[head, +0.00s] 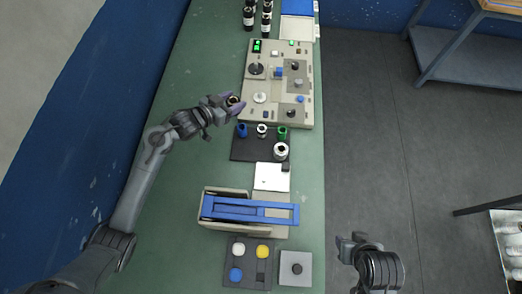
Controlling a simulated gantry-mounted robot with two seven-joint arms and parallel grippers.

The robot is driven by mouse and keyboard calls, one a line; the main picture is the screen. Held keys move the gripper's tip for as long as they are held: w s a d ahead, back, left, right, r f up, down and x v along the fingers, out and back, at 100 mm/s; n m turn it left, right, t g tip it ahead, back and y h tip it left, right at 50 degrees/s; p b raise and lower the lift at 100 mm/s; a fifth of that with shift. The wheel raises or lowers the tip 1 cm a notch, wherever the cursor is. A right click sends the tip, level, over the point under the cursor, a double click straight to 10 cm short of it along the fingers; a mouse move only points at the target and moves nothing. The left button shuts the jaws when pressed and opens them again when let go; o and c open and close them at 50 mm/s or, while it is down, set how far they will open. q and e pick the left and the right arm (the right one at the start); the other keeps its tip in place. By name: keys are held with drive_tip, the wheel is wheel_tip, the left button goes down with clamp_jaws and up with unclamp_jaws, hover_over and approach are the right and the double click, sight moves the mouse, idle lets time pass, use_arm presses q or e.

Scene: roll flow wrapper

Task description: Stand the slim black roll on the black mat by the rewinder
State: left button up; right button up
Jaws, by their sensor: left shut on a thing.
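My left gripper (228,104) is shut on a small dark roll with a pale core, seemingly the slim black roll (234,101). It is at the left edge of the beige machine (283,82), above the far end of the black mat (241,155). The fingers hide part of the roll.
A white plate (271,177) lies nearer than the mat. A beige unit with a blue frame (250,210) stands below it. A dark tray (233,280) with white, yellow and blue discs and a grey block (295,268) are nearest. Dark bottles (249,17) stand at the far end.

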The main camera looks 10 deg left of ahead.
use_arm(q)
drive_tip(key=shift+w+a+f+b, duration=0.4)
drive_tip(key=shift+a+f+b, duration=0.1)
drive_tip(key=shift+f+b, duration=0.1)
drive_tip(key=shift+s+f, duration=0.2)
drive_tip(key=shift+f, duration=0.05)
drive_tip(key=s+d+f, duration=0.1)
drive_tip(key=s+f, duration=0.1)
drive_tip(key=s, duration=0.1)
drive_tip(key=s+d+f, duration=0.2)
drive_tip(key=s, duration=0.1)
drive_tip(key=s+d+f, duration=0.1)
drive_tip(key=s+f, duration=0.1)
drive_tip(key=s, duration=0.2)
drive_tip(key=shift+d+f, duration=0.2)
drive_tip(key=shift+d, duration=0.1)
hover_over(240, 152)
drive_tip(key=shift+f+b, duration=0.45)
drive_tip(key=shift+f, duration=1.6)
use_arm(e)
wheel_tip(240, 152, down, 3)
drive_tip(key=shift+s, duration=0.1)
use_arm(q)
drive_tip(key=shift+f, duration=0.1)
drive_tip(key=o, duration=1.1)
drive_tip(key=shift+c, duration=0.2)
